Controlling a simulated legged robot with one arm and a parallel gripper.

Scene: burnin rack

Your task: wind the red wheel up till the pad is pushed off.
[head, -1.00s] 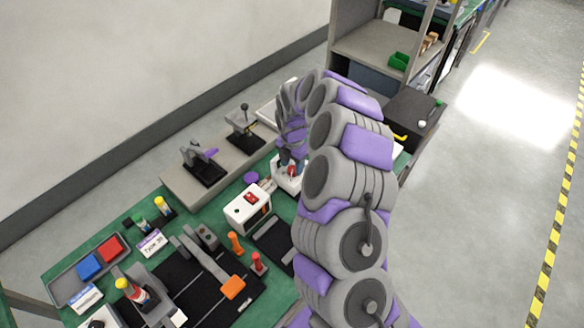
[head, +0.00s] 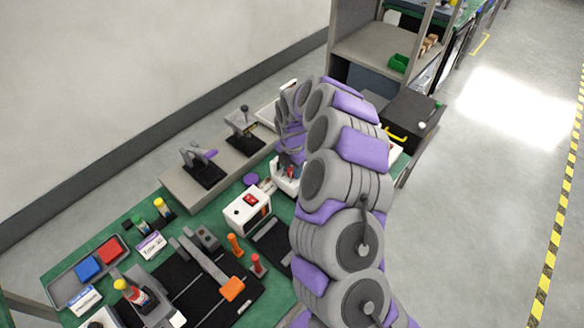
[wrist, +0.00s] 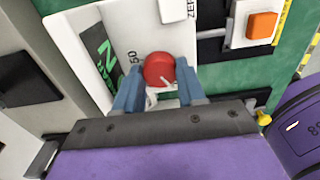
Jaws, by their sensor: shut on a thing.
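In the wrist view the red wheel (wrist: 159,69) sits between the two blue fingers of my gripper (wrist: 158,86), which is shut on it. A white panel (wrist: 120,28) with printed marks, including "50" and "ZERO", lies around the wheel. A dark strip with green marks (wrist: 103,58) shows on the panel left of the wheel. In the head view my gripper (head: 287,178) is low at the white device, and my arm covers most of it. I cannot make out the pad for certain in either view.
A white box with a red switch (head: 247,208) stands close to the left of my gripper. Lever fixtures (head: 203,165) stand on a grey ledge behind. Orange and red handles (head: 235,244) stand in front. A black box with a yellow handle (head: 408,115) is at the right.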

